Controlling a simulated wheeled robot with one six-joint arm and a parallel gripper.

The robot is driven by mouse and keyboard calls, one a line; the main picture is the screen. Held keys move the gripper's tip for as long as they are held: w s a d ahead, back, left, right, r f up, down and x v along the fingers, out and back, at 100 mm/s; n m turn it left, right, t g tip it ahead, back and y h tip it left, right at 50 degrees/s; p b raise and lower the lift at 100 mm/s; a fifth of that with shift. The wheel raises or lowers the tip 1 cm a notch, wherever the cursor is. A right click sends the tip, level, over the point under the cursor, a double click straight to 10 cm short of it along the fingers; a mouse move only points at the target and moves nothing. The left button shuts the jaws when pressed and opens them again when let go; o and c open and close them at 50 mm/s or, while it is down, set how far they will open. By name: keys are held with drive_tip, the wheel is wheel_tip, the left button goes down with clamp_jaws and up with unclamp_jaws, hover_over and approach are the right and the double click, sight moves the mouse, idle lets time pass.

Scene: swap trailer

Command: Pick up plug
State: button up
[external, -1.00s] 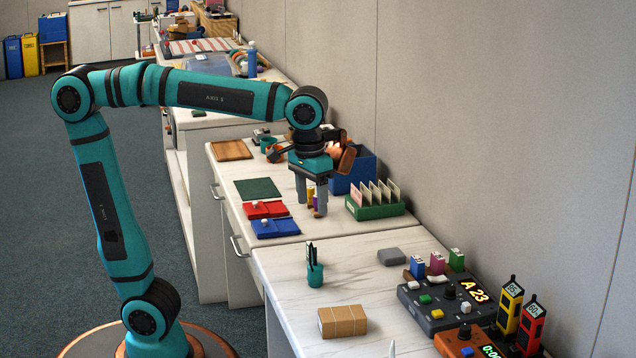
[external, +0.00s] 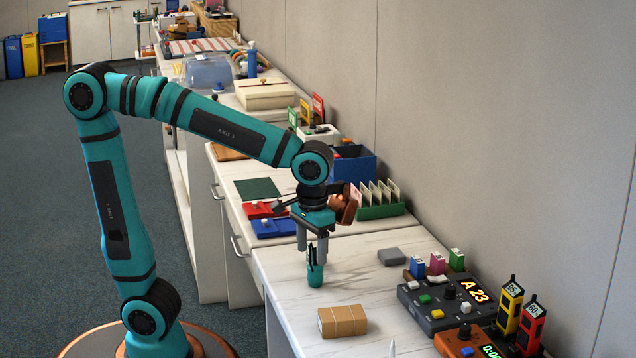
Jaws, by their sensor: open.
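I cannot single out a plug with certainty in the external view. My gripper (external: 312,254) points down with its two fingers apart. In the picture its fingers line up with the top of a small teal cup (external: 315,276) holding dark, slim items (external: 311,256). I cannot tell whether the fingers are around these items or behind them. The yellow and purple pieces seen earlier near the fingers are not visible now; my gripper and wrist cover that part of the counter.
A brown box (external: 342,321) lies in front of the cup. A grey block (external: 391,257) and a dark control panel (external: 447,300) with small coloured blocks are to the right. Behind stand a green card rack (external: 381,211) and a blue bin (external: 353,166). Counter around the cup is clear.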

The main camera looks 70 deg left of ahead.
sight(316, 264)
drive_tip(key=shift+w+d+f, duration=0.1)
drive_tip(key=shift+w+f, duration=0.1)
drive_tip(key=shift+f, duration=1.2)
drive_tip(key=shift+w+d+f, duration=0.1)
drive_tip(key=shift+w+f, duration=0.1)
drive_tip(key=shift+f, duration=1.15)
drive_tip(key=c, duration=1.1)
